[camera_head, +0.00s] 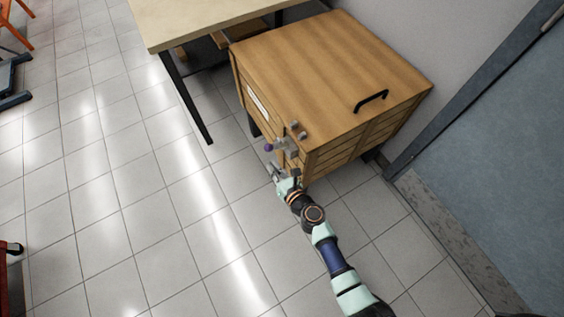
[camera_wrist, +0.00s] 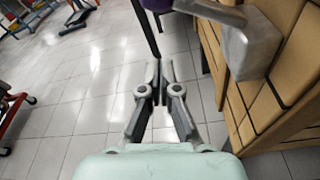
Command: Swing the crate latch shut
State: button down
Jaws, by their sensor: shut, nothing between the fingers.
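The wooden crate (camera_head: 330,60) stands on the tiled floor with its lid down. Its latch (camera_head: 285,145) is grey metal on the front face, near the right corner, and has a purple knob (camera_head: 268,147) on its left end. In the wrist view the grey latch arm (camera_wrist: 250,42) fills the upper right beside the crate slats, and the purple knob (camera_wrist: 210,10) is cut off by the top edge. My gripper (camera_head: 273,169) is shut and empty, just below the knob; in the wrist view its fingers (camera_wrist: 160,72) lie left of the latch, apart from it. Whether the latch is engaged is unclear.
A black handle (camera_head: 371,101) sits on the crate lid. A table (camera_head: 190,22) with dark legs stands behind and left of the crate. A blue-grey door or panel (camera_head: 490,150) is to the right. The tiled floor (camera_head: 130,200) left of the crate is clear.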

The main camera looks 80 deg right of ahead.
aim_at(278, 144)
jog(key=r+p, duration=0.1)
jog(key=d+r+p, duration=0.1)
jog(key=r+p, duration=0.1)
jog(key=shift+w+d+r, duration=0.3)
jog(key=shift+d, duration=0.1)
jog(key=shift+r, duration=0.1)
